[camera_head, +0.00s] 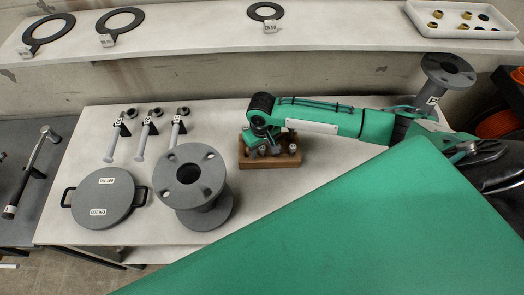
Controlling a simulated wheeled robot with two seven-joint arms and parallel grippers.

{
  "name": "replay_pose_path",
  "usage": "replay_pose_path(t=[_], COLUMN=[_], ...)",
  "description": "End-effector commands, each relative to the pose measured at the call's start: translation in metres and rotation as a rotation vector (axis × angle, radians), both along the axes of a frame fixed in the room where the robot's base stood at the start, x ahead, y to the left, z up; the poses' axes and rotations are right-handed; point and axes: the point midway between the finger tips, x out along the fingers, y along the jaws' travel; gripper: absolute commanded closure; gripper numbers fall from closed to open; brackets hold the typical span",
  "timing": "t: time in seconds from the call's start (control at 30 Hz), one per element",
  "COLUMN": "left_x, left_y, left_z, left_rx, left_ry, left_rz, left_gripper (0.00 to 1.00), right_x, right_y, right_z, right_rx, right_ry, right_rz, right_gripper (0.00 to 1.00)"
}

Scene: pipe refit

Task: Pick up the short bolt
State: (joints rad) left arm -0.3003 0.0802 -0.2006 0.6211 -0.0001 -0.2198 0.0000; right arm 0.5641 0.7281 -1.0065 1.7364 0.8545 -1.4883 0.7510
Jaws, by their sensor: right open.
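A small brown block (285,160) stands on the grey-white table, with several short grey bolts (292,149) upright in it. I cannot tell which of them is the short bolt. My right gripper (264,146) points down at the block's left part, among the bolt tops. It is open, and its fingers hide part of the block; contact with a bolt is not clear. Three longer bolts (177,133) with tags and nuts lie in a row farther left. My left gripper is not in view.
A grey flanged spool (188,176) and a round grey cover with handles (103,198) stand left of the block. Another flanged pipe (447,70) stands at the back right. A rear shelf holds ring gaskets (122,20) and a white tray (462,31).

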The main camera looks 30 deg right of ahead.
Motion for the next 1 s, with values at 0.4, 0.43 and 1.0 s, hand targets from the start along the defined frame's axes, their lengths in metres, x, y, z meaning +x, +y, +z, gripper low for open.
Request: replay_pose_path(t=[0.4,0.43,1.0], left_x=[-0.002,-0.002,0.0], left_y=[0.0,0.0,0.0], left_z=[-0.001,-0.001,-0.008], left_rx=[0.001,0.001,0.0], left_ry=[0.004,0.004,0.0], left_rz=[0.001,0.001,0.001], left_gripper=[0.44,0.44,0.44], right_x=[0.0,0.0,0.001], right_y=[0.0,0.0,0.0], right_z=[0.001,0.001,0.036], right_rx=[0.001,0.001,0.002], right_ry=[-0.001,-0.001,-0.004], right_rz=[0.0,0.0,0.002], right_gripper=[1.0,1.0,1.0])
